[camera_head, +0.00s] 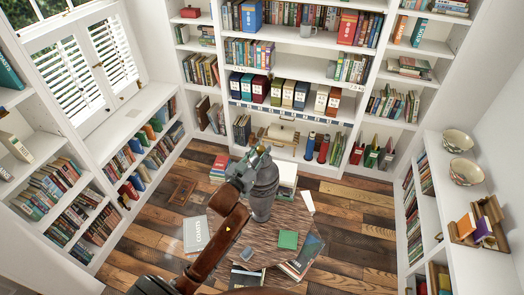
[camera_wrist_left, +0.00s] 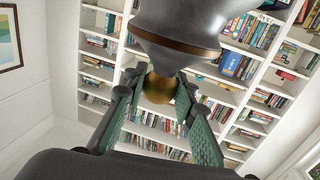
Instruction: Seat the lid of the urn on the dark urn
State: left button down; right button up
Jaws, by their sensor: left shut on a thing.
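The dark urn (camera_head: 262,203) stands upright on the round wooden table (camera_head: 262,232) in the head view. My left gripper (camera_head: 259,155) is at the urn's top, with its arm coming up from below. In the left wrist view the gripper (camera_wrist_left: 158,84) is shut on the gold ball knob (camera_wrist_left: 158,91) of the lid of the urn (camera_wrist_left: 185,57). The lid meets a bronze band (camera_wrist_left: 180,43), with the grey urn body (camera_wrist_left: 185,18) beyond it. No clear gap shows, but I cannot tell whether the lid is fully seated. My right gripper is not in view.
A grey book (camera_head: 196,234) lies on the floor at left.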

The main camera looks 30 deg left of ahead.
pick_arm(q)
jog(key=shift+r+p, duration=0.15)
jog(key=shift+p, duration=0.2)
dwell(0.4)
jog(key=shift+f+b, duration=0.35)
jog(key=shift+f, duration=0.25)
dwell(0.3)
jog(key=c, duration=1.9)
grip_release()
